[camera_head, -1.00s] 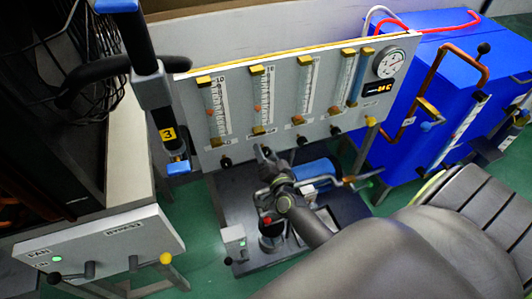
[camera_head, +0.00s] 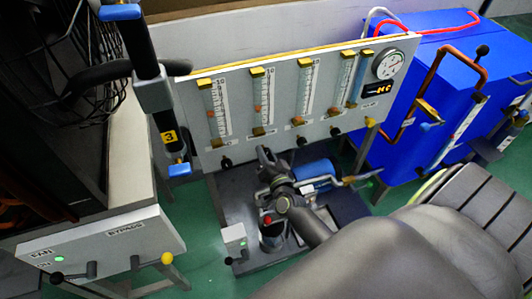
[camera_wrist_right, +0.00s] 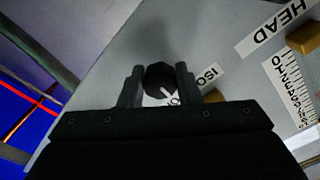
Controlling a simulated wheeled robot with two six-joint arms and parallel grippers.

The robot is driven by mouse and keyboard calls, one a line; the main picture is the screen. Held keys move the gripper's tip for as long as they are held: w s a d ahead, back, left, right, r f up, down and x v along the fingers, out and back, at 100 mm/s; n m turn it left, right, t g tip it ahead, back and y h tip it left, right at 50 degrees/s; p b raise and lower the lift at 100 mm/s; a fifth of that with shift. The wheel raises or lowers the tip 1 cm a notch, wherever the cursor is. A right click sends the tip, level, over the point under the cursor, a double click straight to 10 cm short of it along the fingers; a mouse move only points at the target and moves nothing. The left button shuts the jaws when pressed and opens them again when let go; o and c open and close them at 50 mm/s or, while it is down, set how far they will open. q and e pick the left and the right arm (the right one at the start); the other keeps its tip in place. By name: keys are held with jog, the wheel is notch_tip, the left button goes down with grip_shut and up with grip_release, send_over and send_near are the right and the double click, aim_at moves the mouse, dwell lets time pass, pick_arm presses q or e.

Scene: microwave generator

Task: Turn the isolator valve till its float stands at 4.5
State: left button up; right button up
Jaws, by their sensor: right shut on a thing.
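The isolator valve's dark round knob (camera_wrist_right: 159,77), with an ISO label (camera_wrist_right: 208,76) beside it, sits between my right gripper's two fingers (camera_wrist_right: 160,88) in the right wrist view. The gripper is shut on it. In the head view my right gripper (camera_head: 264,154) is at the panel's lower edge, under the second tube (camera_head: 263,95) from the left, and hides the knob there. An orange float (camera_head: 257,107) shows low in that tube. Its exact reading is too small to tell. My left gripper is not in view.
The grey panel (camera_head: 385,100) carries several tubes, a round gauge (camera_head: 389,64) and a small display (camera_head: 377,89). Neighbouring black knobs (camera_head: 302,142) flank my gripper. A blue cabinet (camera_head: 430,75) stands right. A black post (camera_head: 152,95) with blue ends stands left.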

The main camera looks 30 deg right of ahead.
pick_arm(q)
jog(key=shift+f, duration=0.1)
pick_arm(e)
jog(key=o, duration=0.7)
jog(key=shift+o, duration=1.2)
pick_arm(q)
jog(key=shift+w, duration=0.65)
pick_arm(e)
jog(key=shift+o, duration=0.2)
jog(key=shift+s, duration=0.1)
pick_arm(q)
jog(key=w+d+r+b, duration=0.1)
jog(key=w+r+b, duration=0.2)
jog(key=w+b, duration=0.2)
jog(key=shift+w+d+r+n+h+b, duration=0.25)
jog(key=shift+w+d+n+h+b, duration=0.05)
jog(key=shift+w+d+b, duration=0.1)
pick_arm(e)
jog(key=v, duration=1.7)
jog(key=shift+a, duration=0.15)
